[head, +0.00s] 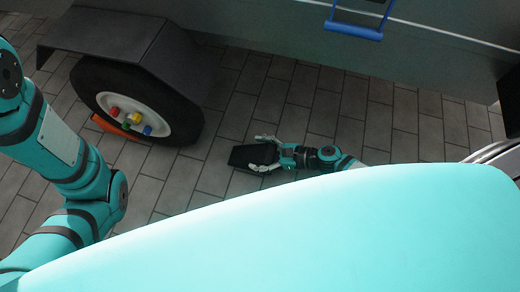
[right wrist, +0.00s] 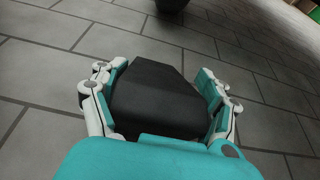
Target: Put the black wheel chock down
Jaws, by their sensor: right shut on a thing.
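The black wheel chock (head: 250,156) is low over the paved floor, in the middle of the head view, to the right of the trailer wheel. It also fills the middle of the right wrist view (right wrist: 158,92). My right gripper (head: 266,154) is shut on it, with one finger on each side, as the right wrist view shows (right wrist: 160,90). I cannot tell whether the chock touches the floor. My left arm comes in at the left of the head view, but its gripper is not in view.
A trailer wheel (head: 135,103) under a dark fender (head: 105,35) stands at the upper left. An orange chock (head: 108,125) lies against the tyre. A blue handle (head: 353,31) is on the grey trailer side (head: 440,60). Paving (head: 385,130) around my right gripper is clear.

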